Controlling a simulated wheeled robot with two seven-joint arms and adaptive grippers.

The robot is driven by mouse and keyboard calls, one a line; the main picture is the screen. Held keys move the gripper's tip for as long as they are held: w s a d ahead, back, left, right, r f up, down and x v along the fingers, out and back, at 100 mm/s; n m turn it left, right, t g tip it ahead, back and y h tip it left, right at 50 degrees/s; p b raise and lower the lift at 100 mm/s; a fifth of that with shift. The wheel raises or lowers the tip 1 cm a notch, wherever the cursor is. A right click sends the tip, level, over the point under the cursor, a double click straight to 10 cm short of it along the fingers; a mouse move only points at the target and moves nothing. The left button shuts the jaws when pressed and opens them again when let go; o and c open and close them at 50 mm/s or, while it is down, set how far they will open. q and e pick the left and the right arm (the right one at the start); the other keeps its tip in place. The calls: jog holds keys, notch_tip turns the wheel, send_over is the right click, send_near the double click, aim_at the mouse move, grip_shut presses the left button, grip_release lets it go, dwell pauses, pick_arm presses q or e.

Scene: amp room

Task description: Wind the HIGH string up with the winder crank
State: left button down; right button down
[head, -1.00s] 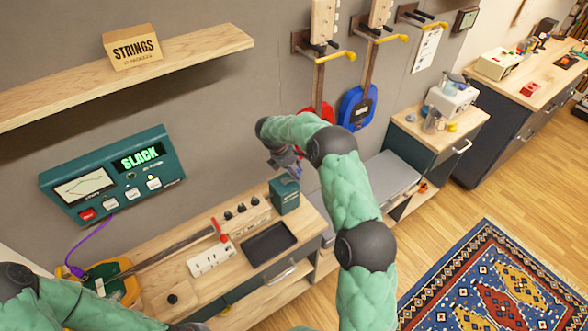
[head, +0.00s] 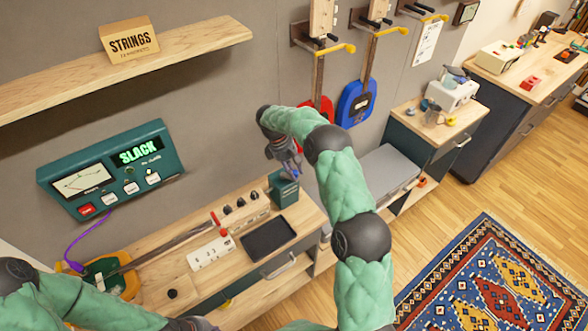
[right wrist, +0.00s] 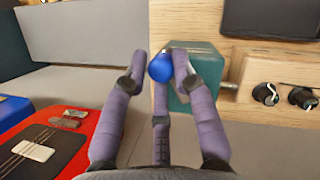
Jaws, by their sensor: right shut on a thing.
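A teal box, likely the winder (head: 284,192), stands at the right end of the wooden bench, and it also shows in the right wrist view (right wrist: 196,60). My right gripper (head: 290,168) reaches down at it. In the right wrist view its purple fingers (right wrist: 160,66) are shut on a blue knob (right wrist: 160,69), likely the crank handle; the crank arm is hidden. The wall meter (head: 112,172) reads SLACK in green. A yellow and teal instrument (head: 105,277) lies on the bench, its neck running right. My left arm enters at bottom left; its gripper is out of frame.
Control knobs (head: 240,202), a white switch block (head: 211,253) and a black tray (head: 268,238) are on the bench. Red (head: 318,108) and blue (head: 356,103) guitars hang behind my right arm. A shelf (head: 190,45) with a strings box (head: 129,41) is above.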

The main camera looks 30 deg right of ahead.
aim_at(283, 174)
jog(key=shift+s, duration=0.15)
jog(key=c, duration=1.2)
grip_release()
jog(key=shift+c, duration=0.2)
jog(key=shift+o, duration=0.8)
jog(key=shift+s, duration=0.1)
jog(key=shift+w+a+r, duration=0.15)
jog(key=shift+w+r, duration=0.15)
jog(key=shift+r, duration=0.15)
jog(key=v, duration=1.1)
jog(key=shift+s, duration=0.15)
